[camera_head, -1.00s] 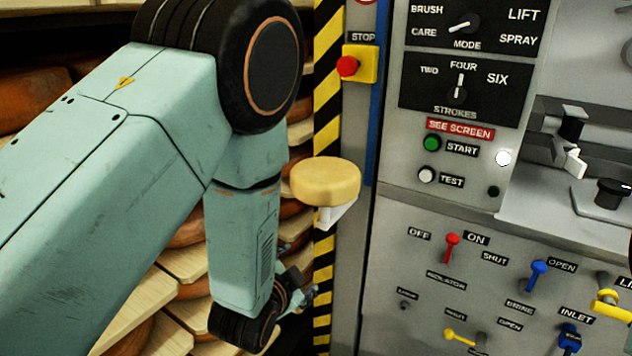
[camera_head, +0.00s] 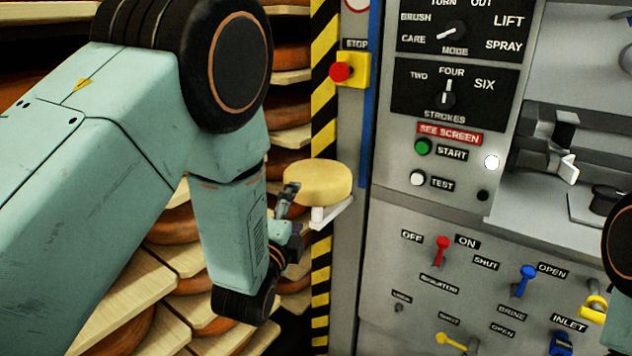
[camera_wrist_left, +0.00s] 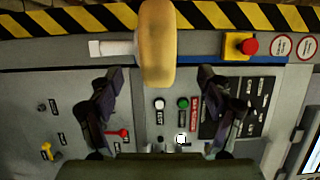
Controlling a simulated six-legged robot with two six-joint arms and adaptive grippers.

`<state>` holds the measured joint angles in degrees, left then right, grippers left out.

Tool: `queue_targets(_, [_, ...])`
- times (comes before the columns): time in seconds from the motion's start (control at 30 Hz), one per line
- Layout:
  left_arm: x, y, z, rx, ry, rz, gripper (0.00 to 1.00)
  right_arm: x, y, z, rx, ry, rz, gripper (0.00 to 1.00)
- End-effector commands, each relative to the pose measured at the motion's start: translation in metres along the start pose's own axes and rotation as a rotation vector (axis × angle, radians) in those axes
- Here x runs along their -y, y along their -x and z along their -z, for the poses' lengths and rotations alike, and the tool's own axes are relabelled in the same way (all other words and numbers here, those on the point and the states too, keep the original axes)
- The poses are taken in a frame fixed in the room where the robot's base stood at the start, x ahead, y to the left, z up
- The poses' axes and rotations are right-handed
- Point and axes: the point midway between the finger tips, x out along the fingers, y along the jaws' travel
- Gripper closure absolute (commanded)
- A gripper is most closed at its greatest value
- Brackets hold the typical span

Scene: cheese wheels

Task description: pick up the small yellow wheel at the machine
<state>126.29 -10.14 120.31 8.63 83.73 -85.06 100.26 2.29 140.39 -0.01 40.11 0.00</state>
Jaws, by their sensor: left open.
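The small yellow wheel (camera_head: 322,183) rests on a small white bracket (camera_head: 332,212) on the machine's striped left edge. In the left wrist view the wheel (camera_wrist_left: 157,45) shows ahead, lined up with the gap between the fingers, with the bracket (camera_wrist_left: 110,47) to its left. My left gripper (camera_head: 290,200) is at the wheel's left side in the head view, partly hidden by its own wrist. In the left wrist view my left gripper (camera_wrist_left: 160,85) has its two fingers wide apart, with clear space on both sides of the wheel. My right gripper is not in view.
The machine's panel stands right of the wheel, with a red stop button (camera_head: 341,71), a green start button (camera_head: 423,146) and several levers, including a red one (camera_head: 442,248). Shelves with large brown cheese wheels (camera_head: 180,260) stand behind my left arm.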

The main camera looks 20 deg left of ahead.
Motion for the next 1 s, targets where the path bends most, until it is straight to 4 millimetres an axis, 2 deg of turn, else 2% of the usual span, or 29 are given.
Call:
queue_targets(0.5, [-0.003,-0.060,-0.003,0.003,0.003,0.000,0.22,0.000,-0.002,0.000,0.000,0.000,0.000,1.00])
queue_targets(0.83, [-0.003,-0.067,-0.002,0.003,0.002,-0.002,0.22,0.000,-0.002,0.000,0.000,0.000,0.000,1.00])
queue_targets(1.0, [-0.003,-0.067,-0.002,0.003,0.002,-0.002,0.34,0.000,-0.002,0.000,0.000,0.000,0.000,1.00])
